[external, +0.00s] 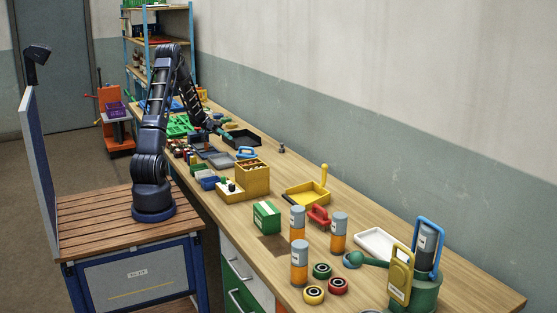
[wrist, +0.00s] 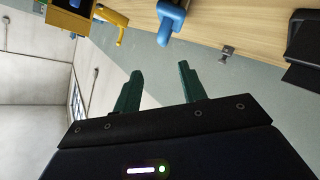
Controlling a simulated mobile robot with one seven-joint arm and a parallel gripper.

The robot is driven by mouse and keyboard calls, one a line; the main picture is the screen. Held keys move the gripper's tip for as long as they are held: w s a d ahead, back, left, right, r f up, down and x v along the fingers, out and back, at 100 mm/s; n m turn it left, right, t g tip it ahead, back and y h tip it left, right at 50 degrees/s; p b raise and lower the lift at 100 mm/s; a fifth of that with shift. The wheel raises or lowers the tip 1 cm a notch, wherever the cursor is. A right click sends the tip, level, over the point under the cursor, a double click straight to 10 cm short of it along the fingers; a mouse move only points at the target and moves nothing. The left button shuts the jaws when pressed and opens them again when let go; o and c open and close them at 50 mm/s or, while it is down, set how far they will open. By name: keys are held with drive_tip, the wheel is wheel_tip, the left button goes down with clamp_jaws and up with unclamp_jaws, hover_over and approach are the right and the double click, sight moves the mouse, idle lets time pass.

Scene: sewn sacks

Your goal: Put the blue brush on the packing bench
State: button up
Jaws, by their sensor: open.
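A blue object with a rounded handle, which may be the blue brush (external: 246,152), lies on the long wooden bench (external: 345,222) behind the yellow box. It also shows cut off at the top of the wrist view (wrist: 172,18); its bristles cannot be made out. My gripper (external: 222,134) is over the bench near a dark tray, to the left of the blue object. In the wrist view my gripper (wrist: 157,78) has its two green fingers apart with nothing between them. Which surface is the packing bench is not marked.
The dark tray (external: 243,140) and a small metal clamp (external: 281,149) are near my gripper. Bare wood lies along the wall side.

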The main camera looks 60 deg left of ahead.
sight(247, 154)
drive_tip(key=shift+f+x, duration=0.2)
drive_tip(key=shift+x, duration=1.55)
drive_tip(key=shift+f+x, duration=0.2)
drive_tip(key=shift+x, duration=1.6)
drive_tip(key=shift+f+x, duration=0.2)
drive_tip(key=shift+x, duration=1.55)
drive_tip(key=shift+s+a, duration=0.2)
clamp_jaws()
